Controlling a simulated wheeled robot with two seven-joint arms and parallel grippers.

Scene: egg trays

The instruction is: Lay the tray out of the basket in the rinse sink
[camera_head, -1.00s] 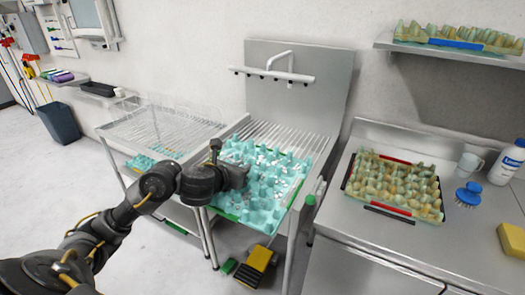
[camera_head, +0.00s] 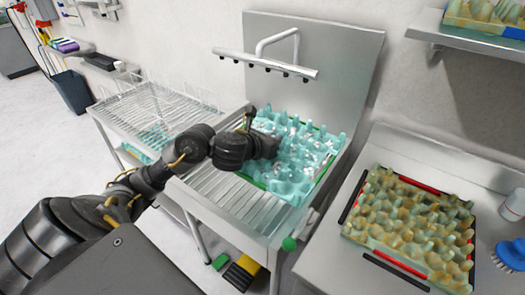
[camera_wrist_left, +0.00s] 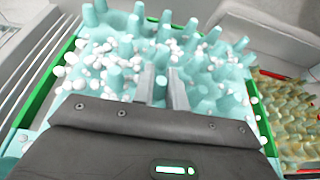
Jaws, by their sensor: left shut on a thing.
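The teal egg tray (camera_head: 293,185) with green side edges and white foam-like specks is over the back right part of the slatted rinse sink (camera_head: 215,205), near its steel backsplash. I cannot tell whether it rests on the slats or hangs just above them. My left gripper (camera_head: 272,146) reaches it from the left and is shut on it. In the left wrist view, the two fingers (camera_wrist_left: 163,88) stand either side of one tray peg; the tray (camera_wrist_left: 100,75) fills most of that view. The wire basket (camera_head: 150,108) stands left of the sink. My right gripper is not in view.
A spray bar (camera_head: 268,63) spans above the back of the sink. On the right counter lies a dirty, yellowish egg tray (camera_head: 405,225) with red and black edge strips, near a blue brush (camera_head: 510,255). The front slats are clear.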

